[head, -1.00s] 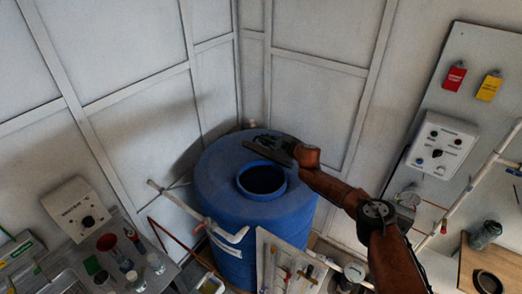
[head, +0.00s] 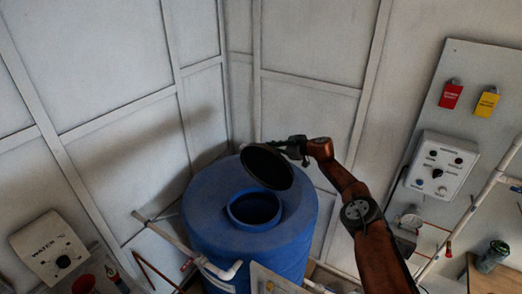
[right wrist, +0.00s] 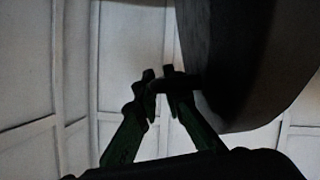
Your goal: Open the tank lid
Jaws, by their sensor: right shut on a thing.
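The blue tank (head: 217,218) stands in the corner, and its round mouth (head: 254,209) is uncovered in the head view. The dark round lid (head: 266,167) is held tilted above and behind the mouth, apart from the tank top as far as I can see. My right gripper (head: 287,147) is shut on the lid at its upper right edge. In the right wrist view the fingers (right wrist: 166,88) close on a small dark part beside the large dark disc of the lid (right wrist: 240,65). My left gripper is not in view.
A white pipe (head: 190,254) runs along the tank's left front. A panel with a control box (head: 440,164) and red and yellow tags is on the right wall. A water control box (head: 48,247) sits at lower left.

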